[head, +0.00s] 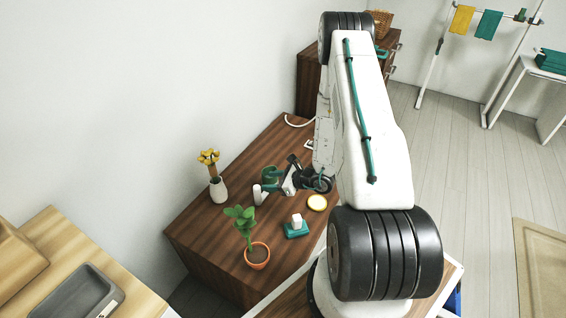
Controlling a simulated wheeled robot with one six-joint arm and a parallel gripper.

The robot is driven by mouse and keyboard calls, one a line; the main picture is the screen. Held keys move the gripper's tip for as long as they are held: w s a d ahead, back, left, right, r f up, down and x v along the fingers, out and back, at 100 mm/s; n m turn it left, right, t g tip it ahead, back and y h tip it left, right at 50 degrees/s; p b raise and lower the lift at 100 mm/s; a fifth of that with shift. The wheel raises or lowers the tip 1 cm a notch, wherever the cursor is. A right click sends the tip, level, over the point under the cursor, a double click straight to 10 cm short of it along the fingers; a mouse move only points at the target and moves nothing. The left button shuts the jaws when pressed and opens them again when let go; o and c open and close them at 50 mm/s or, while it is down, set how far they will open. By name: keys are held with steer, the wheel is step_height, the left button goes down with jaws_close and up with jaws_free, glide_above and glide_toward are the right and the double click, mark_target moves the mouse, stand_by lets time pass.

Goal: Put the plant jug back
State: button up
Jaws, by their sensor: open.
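A dark green vessel, which looks like the plant jug (269,174), stands on the brown wooden cabinet top (215,232). My gripper (270,188) is low over the cabinet top, right by the jug's near side, with its jaws open. Part of the jug is hidden by my gripper, and I cannot tell whether the fingers touch it. A leafy green plant in an orange pot (257,257) stands at the cabinet's near edge.
A small white cylinder (257,195) stands close to my gripper. A white vase with yellow flowers (218,190) is at the left. The wall runs behind.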

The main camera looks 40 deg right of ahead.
steer(key=a+r+n+g+y, duration=0.3)
steer(key=a+r+n, duration=0.35)
steer(key=r, duration=0.55)
steer(key=a+r+n+g+y, duration=0.3)
steer(key=a+r+n, duration=0.35)
steer(key=r, duration=0.55)
steer(key=s+a+r+n+g+h, duration=0.25)
steer(key=s+a+r+n, duration=0.25)
steer(key=s+r, duration=0.25)
steer(key=s+a+r+n+g+h, duration=0.2)
steer(key=s+a+r+n+g, duration=0.2)
steer(key=s+r+n, duration=0.3)
steer(key=s+d+r+n+t+h, duration=0.1)
steer(key=s+d+r+n+h, duration=0.1)
steer(key=s, duration=0.4)
steer(key=s+d+r+n+t+h, duration=0.1)
steer(key=s+d+r+n+h, duration=0.1)
steer(key=s+r+h, duration=0.2)
steer(key=shift+s+d+n+h, duration=0.4)
steer(key=shift+s+h, duration=0.35)
steer(key=shift+s, duration=1)
